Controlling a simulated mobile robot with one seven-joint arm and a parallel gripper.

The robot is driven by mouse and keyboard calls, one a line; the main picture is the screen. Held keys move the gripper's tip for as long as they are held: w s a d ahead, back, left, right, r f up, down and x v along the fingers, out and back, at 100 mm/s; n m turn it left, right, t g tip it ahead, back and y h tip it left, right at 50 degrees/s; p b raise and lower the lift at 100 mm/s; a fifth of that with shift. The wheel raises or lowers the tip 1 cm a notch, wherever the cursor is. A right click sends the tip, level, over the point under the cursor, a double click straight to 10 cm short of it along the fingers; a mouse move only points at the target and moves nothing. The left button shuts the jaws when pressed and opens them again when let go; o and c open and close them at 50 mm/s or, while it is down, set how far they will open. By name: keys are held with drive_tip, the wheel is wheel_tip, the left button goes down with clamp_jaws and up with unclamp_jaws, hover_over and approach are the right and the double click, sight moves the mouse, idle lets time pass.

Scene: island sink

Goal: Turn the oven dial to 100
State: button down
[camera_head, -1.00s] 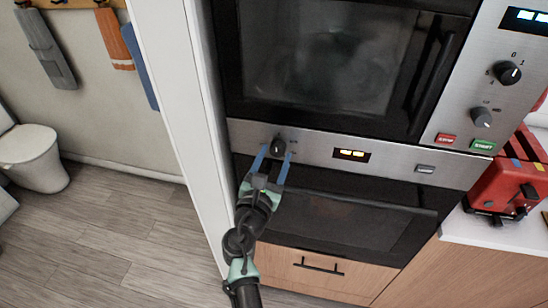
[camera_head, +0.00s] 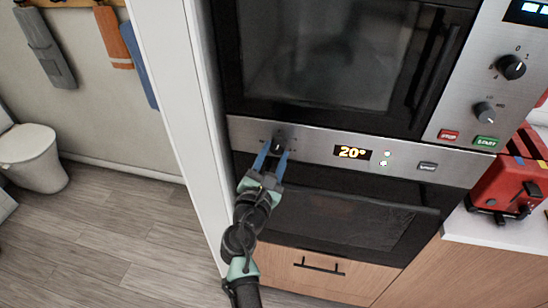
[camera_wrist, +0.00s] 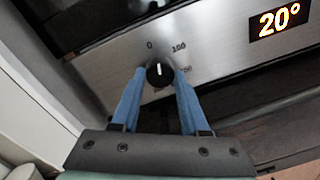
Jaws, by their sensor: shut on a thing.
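The oven dial (camera_wrist: 159,76) is a round black knob with a white pointer line on the steel oven panel (camera_wrist: 232,45). In the wrist view its pointer stands between the printed 0 and 100, roughly upright. My gripper (camera_wrist: 160,80) has its two blue fingers on either side of the dial and is shut on it. In the head view my gripper (camera_head: 278,148) reaches the dial from below and the dial is partly hidden by the fingers. The oven display (camera_head: 352,152) reads 20°, and it also shows in the wrist view (camera_wrist: 275,20).
A microwave (camera_head: 320,60) with two knobs (camera_head: 511,67) and red and green buttons sits above the panel. The dark oven door (camera_head: 340,215) with its handle is below. A white wall edge (camera_head: 175,120) stands close at left. A red toaster (camera_head: 508,190) is at right.

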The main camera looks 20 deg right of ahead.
drive_tip(key=m+b, duration=0.2)
drive_tip(key=m, duration=0.3)
drive_tip(key=shift+f+b, duration=0.1)
drive_tip(key=shift+b, duration=0.25)
drive_tip(key=shift+m+y+b, duration=0.4)
drive_tip(key=shift+m+b, duration=0.45)
drive_tip(key=shift+m, duration=0.95)
drive_tip(key=shift+c, duration=2)
unclamp_jaws()
drive_tip(key=b+v, duration=0.2)
drive_tip(key=v, duration=1.1)
